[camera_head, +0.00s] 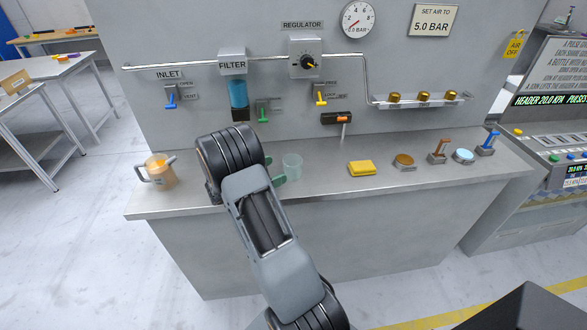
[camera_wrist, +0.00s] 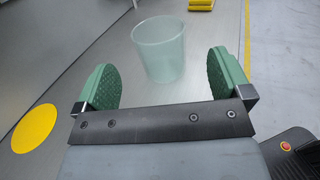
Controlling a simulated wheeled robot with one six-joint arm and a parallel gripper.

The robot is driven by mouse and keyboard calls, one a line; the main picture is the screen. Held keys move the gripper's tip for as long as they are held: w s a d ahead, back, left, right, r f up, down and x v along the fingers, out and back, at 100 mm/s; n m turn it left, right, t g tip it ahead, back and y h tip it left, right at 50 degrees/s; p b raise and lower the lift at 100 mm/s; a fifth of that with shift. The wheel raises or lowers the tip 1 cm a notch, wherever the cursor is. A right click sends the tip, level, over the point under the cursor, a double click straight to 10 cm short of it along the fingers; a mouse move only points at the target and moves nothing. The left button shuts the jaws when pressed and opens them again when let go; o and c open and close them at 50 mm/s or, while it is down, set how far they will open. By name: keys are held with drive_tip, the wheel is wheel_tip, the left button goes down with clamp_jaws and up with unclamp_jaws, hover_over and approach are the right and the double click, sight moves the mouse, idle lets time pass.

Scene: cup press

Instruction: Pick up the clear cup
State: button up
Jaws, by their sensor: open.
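The clear cup (camera_head: 292,166) stands upright on the grey counter (camera_head: 325,180) below the filter and regulator in the head view. It is translucent and looks empty. In the wrist view the clear cup (camera_wrist: 159,50) stands just beyond and between the fingertips. My gripper (camera_wrist: 165,85) is open, with green pads to either side of the cup and visible gaps. In the head view my gripper (camera_head: 274,172) is mostly hidden behind my own arm; green finger parts show beside the cup.
A yellow sponge-like block (camera_head: 362,168), an orange-brown disc (camera_head: 403,160) and levers (camera_head: 439,150) are to the right. A yellow disc (camera_wrist: 34,128) shows at left in the wrist view. Pipes and the filter (camera_head: 238,92) are on the wall behind.

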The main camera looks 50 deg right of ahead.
sight(285, 165)
drive_tip(key=shift+p+x, duration=0.6)
drive_tip(key=shift+x, duration=3.2)
drive_tip(key=shift+w, duration=0.1)
drive_tip(key=shift+c, duration=0.4)
drive_tip(key=c, duration=0.9)
